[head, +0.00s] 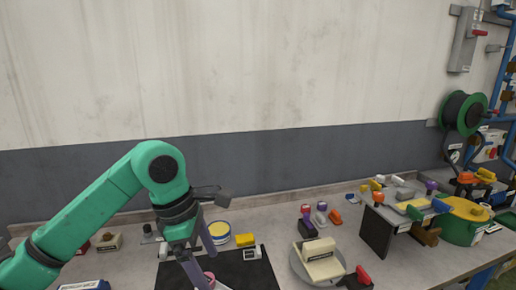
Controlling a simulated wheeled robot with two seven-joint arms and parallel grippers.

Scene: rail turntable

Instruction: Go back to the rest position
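My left arm comes in from the left, green with dark joints. My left gripper (208,268) points down over the black mat (250,272) at the bottom of the head view. Its two grey-purple fingers stand apart. My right gripper is not in view.
A round turntable (300,270) bearing a cream block stands right of the mat. A yellow-topped tub (219,229) and yellow block (245,240) lie behind the mat. A dark panel (377,233) and a green-and-yellow drum (462,222) crowd the right. The wall closes the back.

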